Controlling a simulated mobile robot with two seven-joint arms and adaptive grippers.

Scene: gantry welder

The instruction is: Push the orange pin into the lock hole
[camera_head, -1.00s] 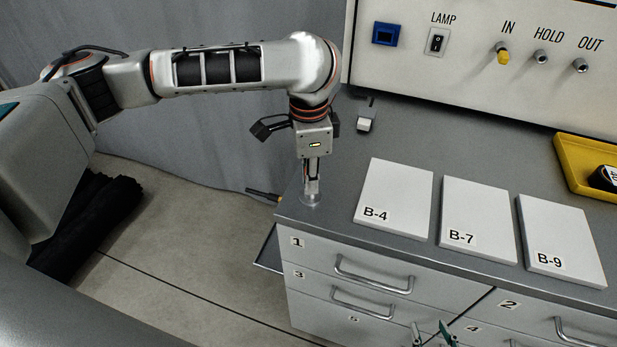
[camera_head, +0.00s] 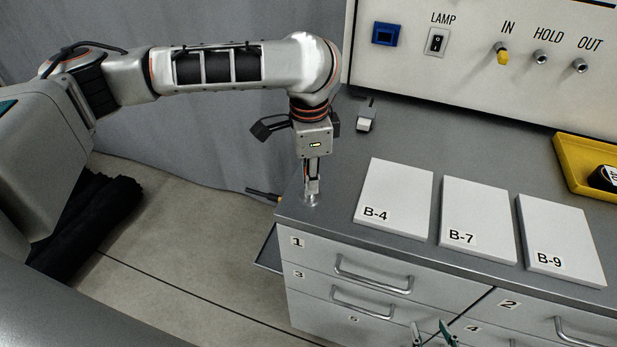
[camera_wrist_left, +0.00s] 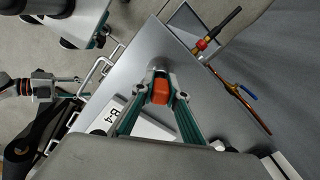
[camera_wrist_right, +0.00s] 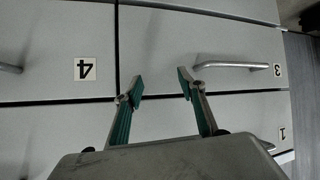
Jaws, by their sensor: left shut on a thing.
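The orange pin (camera_wrist_left: 160,92) shows in the left wrist view as a small orange block between my left fingers. My left gripper (camera_head: 311,188) points down at the near left corner of the bench top and is shut on the pin. In the left wrist view a round grey fitting (camera_wrist_left: 156,69) sits at the fingertips. The lock hole itself is hidden, and I cannot tell how deep the pin is. In the head view the pin is hidden by the gripper. My right gripper (camera_wrist_right: 160,84) is open and empty in front of the drawer fronts.
White plates B-4 (camera_head: 395,193), B-7 (camera_head: 478,220) and B-9 (camera_head: 562,240) lie right of my left gripper. A yellow tray (camera_head: 570,176) is at the far right. A panel (camera_head: 480,85) stands behind. A torch-like tool (camera_wrist_left: 217,33) lies beyond the bench edge.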

